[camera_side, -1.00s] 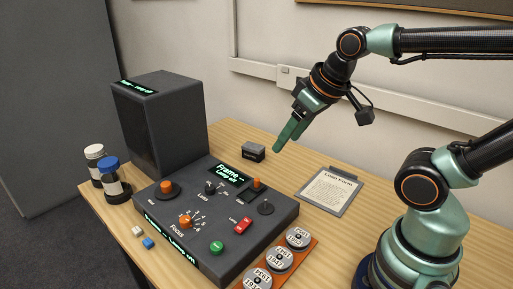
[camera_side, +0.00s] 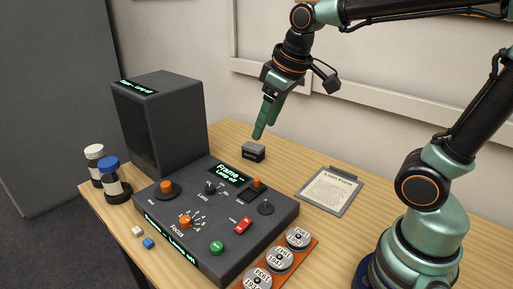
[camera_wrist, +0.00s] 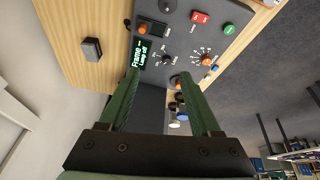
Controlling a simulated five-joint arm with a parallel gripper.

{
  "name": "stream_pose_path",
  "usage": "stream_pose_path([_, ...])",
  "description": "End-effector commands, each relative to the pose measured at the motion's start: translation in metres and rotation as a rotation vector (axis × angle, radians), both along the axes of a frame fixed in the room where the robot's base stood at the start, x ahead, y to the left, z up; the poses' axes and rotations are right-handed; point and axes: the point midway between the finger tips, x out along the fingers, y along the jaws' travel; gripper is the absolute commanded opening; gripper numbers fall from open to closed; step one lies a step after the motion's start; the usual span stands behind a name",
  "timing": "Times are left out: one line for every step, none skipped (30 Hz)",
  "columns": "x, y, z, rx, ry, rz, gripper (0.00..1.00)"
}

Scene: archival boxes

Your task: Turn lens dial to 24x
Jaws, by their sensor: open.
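The lens dial (camera_side: 209,187) is a small black knob on the dark control panel (camera_side: 160,214), marked "Lens" with white ticks around it. Its setting is too small to read. In the wrist view the lens dial (camera_wrist: 169,60) sits above the gripper tips, next to the lit display (camera_wrist: 142,54). The display (camera_side: 231,175) reads "Frame --" and "Lamp off". My gripper (camera_side: 261,133) hangs in the air behind and above the panel, pointing down, apart from the dial. In the wrist view my gripper (camera_wrist: 160,85) shows two green fingers spread wide with nothing between them.
An orange focus dial (camera_side: 185,221), red lamp switch (camera_side: 243,225) and green button (camera_side: 216,247) share the panel. A tall dark box (camera_side: 158,125) stands behind it at left. A small grey box (camera_side: 253,152) sits below my gripper. A clipboard (camera_side: 329,191) lies at right.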

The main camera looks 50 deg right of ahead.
Motion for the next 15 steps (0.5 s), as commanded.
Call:
stream_pose_path([0.013,0.003,-0.001,-0.012,0.029,0.037,0.64])
stream_pose_path([0.02,0.004,-0.001,-0.019,0.044,0.059,0.64])
stream_pose_path([0.029,0.006,-0.002,-0.028,0.063,0.089,0.64])
stream_pose_path([0.036,0.008,-0.003,-0.035,0.078,0.113,0.64])
stream_pose_path([0.043,0.01,-0.005,-0.041,0.094,0.135,0.64])
stream_pose_path([0.053,0.012,-0.007,-0.049,0.111,0.166,0.64])
stream_pose_path([0.06,0.013,-0.009,-0.055,0.126,0.189,0.64])
stream_pose_path([0.067,0.015,-0.012,-0.061,0.14,0.213,0.64])
stream_pose_path([0.076,0.017,-0.016,-0.068,0.159,0.243,0.64])
stream_pose_path([0.083,0.019,-0.02,-0.072,0.173,0.266,0.64])
stream_pose_path([0.089,0.021,-0.024,-0.077,0.188,0.291,0.64])
stream_pose_path([0.098,0.024,-0.029,-0.083,0.206,0.322,0.64])
stream_pose_path([0.105,0.026,-0.034,-0.088,0.221,0.345,0.64])
stream_pose_path([0.111,0.028,-0.039,-0.091,0.235,0.369,0.64])
stream_pose_path([0.119,0.03,-0.046,-0.096,0.253,0.4,0.64])
